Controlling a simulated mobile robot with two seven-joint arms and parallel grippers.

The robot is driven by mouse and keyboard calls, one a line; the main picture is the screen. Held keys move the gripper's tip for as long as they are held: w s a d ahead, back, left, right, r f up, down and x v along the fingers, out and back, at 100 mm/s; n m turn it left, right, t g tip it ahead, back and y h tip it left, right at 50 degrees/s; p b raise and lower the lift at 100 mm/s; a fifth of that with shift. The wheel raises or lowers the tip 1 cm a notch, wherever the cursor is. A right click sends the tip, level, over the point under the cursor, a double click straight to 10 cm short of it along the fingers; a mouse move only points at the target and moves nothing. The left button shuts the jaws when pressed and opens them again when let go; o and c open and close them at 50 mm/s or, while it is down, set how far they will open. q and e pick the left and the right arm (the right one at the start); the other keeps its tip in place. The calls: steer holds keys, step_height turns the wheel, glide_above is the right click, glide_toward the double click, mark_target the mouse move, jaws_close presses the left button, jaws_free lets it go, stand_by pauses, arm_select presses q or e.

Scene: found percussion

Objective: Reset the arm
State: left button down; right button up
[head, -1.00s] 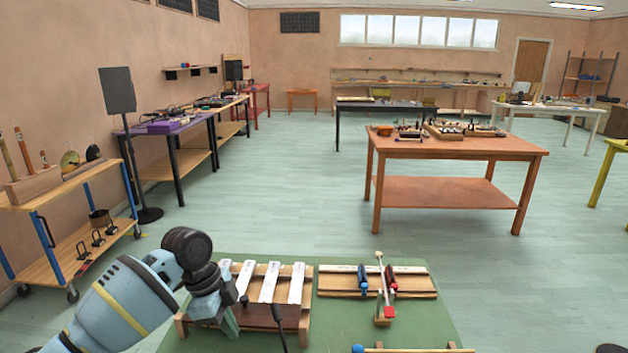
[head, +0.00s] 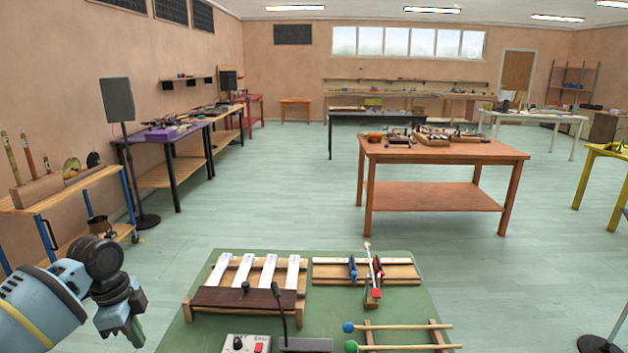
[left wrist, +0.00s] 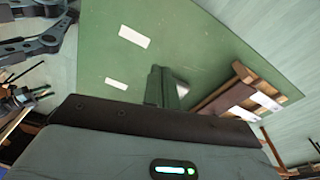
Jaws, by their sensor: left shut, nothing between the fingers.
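My left gripper (head: 136,332) hangs at the lower left of the head view, off the left edge of the green table (head: 215,343). It points down, is shut and holds nothing. In the left wrist view its closed fingers (left wrist: 165,87) show dark in front of the green table top, apart from the wooden instrument. That instrument has white bars (head: 243,270) on a wooden frame and stands on the table to the right of the gripper. My right gripper is in neither view.
A wooden stand (head: 395,272) with blue and red parts lies beside the bars. Two mallets (head: 405,327) and a switch box (head: 246,344) with a thin microphone are at the front. A wooden trolley (head: 80,190) stands left. Open floor lies beyond the table.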

arm_select(q)
steer(key=s+a+r+n+y, duration=0.1)
steer(key=s+a+r+n, duration=0.15)
steer(key=a, duration=0.95)
steer(key=s+f+n+t+y, duration=0.1)
steer(key=s+f, duration=0.2)
steer(key=f, duration=0.6)
steer(key=s+f+n+t+y, duration=0.1)
steer(key=s+f, duration=0.3)
steer(key=f, duration=0.5)
steer(key=s+d+f+t, duration=0.2)
steer(key=s+f+t, duration=0.1)
steer(key=s+f, duration=0.7)
steer(key=s+d+t+h, duration=0.1)
steer(key=s+d+h, duration=0.15)
steer(key=s, duration=0.55)
steer(key=s+d+t+h, duration=0.1)
steer(key=s+d, duration=0.3)
steer(key=s, duration=0.4)
steer(key=s+d+n+t+p, duration=0.1)
steer(key=d+n, duration=0.7)
steer(key=d, duration=1.1)
steer(key=shift+s+f+n+t, duration=0.2)
steer(key=shift+s+n+t, duration=0.1)
steer(key=shift+n, duration=0.05)
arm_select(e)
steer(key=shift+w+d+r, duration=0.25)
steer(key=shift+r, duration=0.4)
